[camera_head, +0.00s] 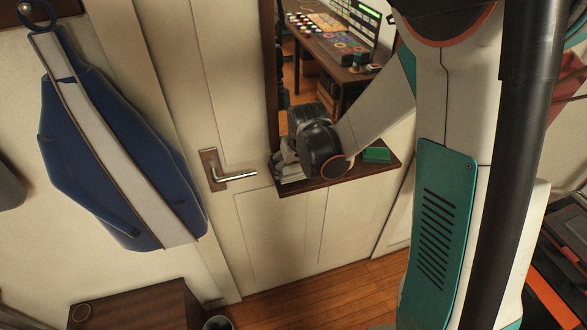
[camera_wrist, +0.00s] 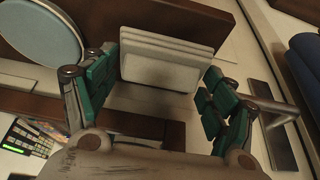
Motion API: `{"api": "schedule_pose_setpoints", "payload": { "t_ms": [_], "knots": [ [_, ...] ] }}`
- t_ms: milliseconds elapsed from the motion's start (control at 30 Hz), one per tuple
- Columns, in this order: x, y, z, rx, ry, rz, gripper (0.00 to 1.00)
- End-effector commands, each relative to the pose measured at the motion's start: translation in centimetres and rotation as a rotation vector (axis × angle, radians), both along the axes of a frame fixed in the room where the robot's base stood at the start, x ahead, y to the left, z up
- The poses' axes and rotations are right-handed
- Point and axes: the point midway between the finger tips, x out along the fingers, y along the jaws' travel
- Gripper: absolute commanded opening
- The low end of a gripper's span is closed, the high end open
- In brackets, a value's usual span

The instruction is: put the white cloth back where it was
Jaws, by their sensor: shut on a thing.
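The white cloth (camera_wrist: 166,62) is a folded, layered block in the wrist view, lying between the two green-padded fingers of my gripper (camera_wrist: 160,85). My gripper is shut on it. In the head view my gripper (camera_head: 284,166) is at the left end of a small brown shelf (camera_head: 330,182) on the cream door. The cloth is mostly hidden there by the gripper and wrist. I cannot tell whether the cloth touches the shelf.
A green block (camera_head: 376,154) sits on the shelf's right part. A metal door handle (camera_head: 232,178) is close to the left of my gripper. A dark wooden cabinet (camera_head: 140,305) stands below.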

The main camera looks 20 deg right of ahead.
Motion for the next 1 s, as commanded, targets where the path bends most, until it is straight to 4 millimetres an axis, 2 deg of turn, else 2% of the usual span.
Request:
{"api": "schedule_pose_setpoints", "payload": {
  "t_ms": [100,433,467,500,533,1000],
  "knots": [
    [0.00,0.00,-1.07,0.000,0.000,0.000,0.58],
    [-0.02,0.00,-1.36,0.000,0.000,0.000,0.58],
    [-0.02,0.00,-1.25,0.000,0.000,0.000,0.84],
    [-0.01,0.00,-1.22,0.000,0.000,0.000,0.93],
    [-0.02,0.00,-1.21,0.000,0.000,0.000,0.98],
    [-0.01,0.00,-0.97,0.000,0.000,0.000,0.98]
  ]
}}
